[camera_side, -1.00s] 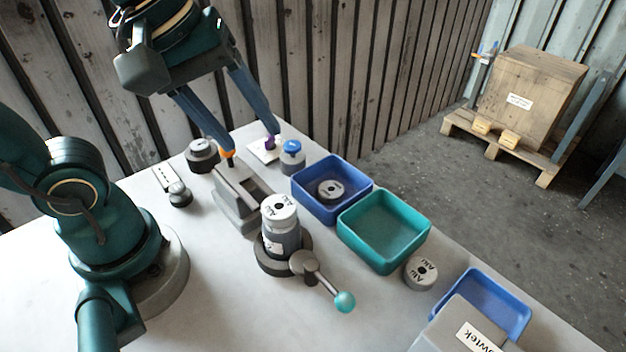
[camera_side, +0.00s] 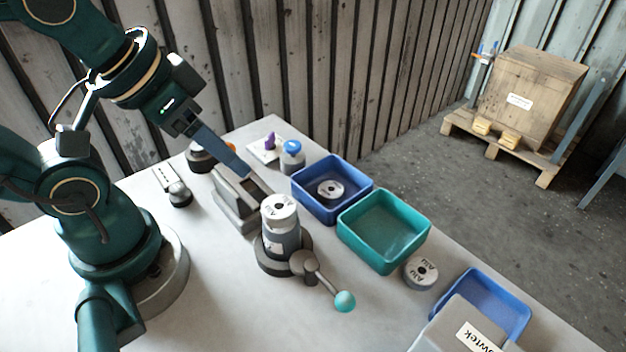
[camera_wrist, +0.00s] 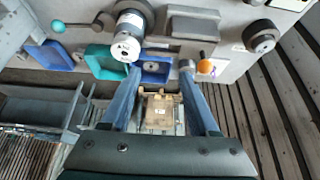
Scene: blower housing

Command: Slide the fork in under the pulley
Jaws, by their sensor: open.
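The likely pulley is a silver cap marked "Alu" (camera_side: 279,207) on top of a grey cylinder, upright in a dark round clamp (camera_side: 275,255) with a teal-balled lever. The silver cap (camera_wrist: 126,46) also shows in the wrist view, left of my fingers. My gripper (camera_side: 246,172) is open, its long blue fingers angled down above the grey slotted block, apart from the cap. The side view shows them overlapped as one. In the wrist view my gripper (camera_wrist: 160,70) has its two fingers spread, with nothing held. I see no separate fork; the fingers are the only fork-like prongs.
A blue bin (camera_side: 356,208) holding a puck and a teal empty bin (camera_side: 412,252) stand right of the clamp. A loose "Alu" cylinder (camera_side: 421,272) lies beyond. The grey slotted block (camera_side: 226,205) and a blue-topped cylinder (camera_side: 292,158) stand near my fingers.

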